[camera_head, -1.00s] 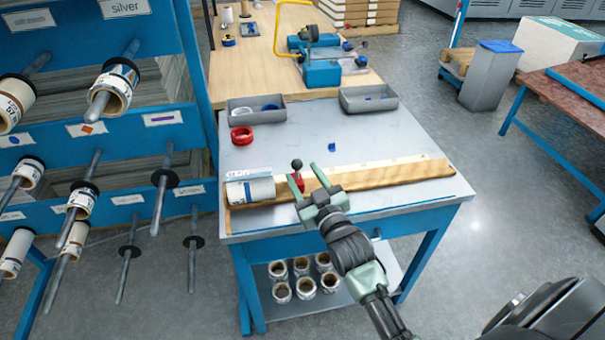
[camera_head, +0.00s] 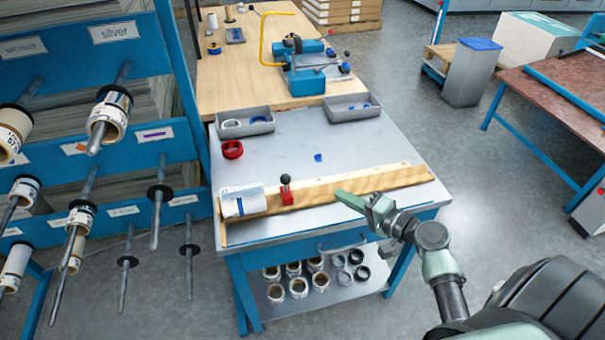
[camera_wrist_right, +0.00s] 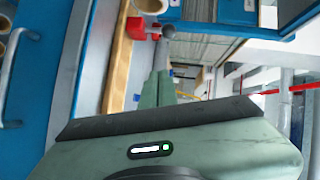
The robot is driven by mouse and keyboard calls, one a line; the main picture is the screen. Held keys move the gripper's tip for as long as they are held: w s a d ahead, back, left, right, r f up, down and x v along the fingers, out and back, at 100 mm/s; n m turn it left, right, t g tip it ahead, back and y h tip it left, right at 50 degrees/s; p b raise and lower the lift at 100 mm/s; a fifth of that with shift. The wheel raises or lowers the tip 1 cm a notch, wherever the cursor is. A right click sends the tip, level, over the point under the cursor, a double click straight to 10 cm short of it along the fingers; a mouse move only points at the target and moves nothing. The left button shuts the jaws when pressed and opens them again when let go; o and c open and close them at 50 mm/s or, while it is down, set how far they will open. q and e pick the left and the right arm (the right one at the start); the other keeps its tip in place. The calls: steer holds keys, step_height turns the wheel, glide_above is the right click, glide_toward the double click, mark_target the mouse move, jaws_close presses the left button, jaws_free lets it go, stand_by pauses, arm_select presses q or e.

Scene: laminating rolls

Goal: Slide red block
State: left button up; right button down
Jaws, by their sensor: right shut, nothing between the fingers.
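In the right wrist view the red block (camera_wrist_right: 136,28) shows at the top, beyond the fingers. My right gripper (camera_head: 348,199) is shut and empty. It is over the front edge of the bar, to the right of the red block and apart from it, fingers pointing left. In the right wrist view the fingers (camera_wrist_right: 158,88) lie together. My left gripper is not in view.
Two grey trays (camera_head: 246,132) stand at the table's back edge, and a red tape ring (camera_head: 232,149) lies at its left. A small blue piece (camera_head: 318,157) lies mid-table. Several rolls (camera_head: 298,287) stand on the lower shelf. A rack with spindles (camera_head: 158,210) is at left.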

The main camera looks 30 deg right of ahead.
steer(key=r, duration=0.1)
steer(key=p, duration=0.3)
glide_toward(284, 182)
steer(key=w+d, duration=0.5)
steer(key=a, duration=0.1)
steer(key=w+a+f+p, duration=0.1)
steer(key=a, duration=0.1)
steer(key=shift+w+f+m+y, duration=0.2)
steer(key=shift+w+m+y, duration=0.1)
steer(key=shift+y, duration=0.1)
steer(key=shift+w+a+f+p, duration=0.15)
steer(key=shift+a+f+p, duration=0.05)
steer(key=shift+a+p, duration=0.2)
steer(key=shift+w+a+b, duration=0.2)
steer(key=shift+w+a, duration=0.05)
steer(key=shift+a, duration=0.7)
steer(key=shift+w+a+b, duration=0.2)
steer(key=shift+a, duration=0.8)
steer(key=shift+d, duration=0.15)
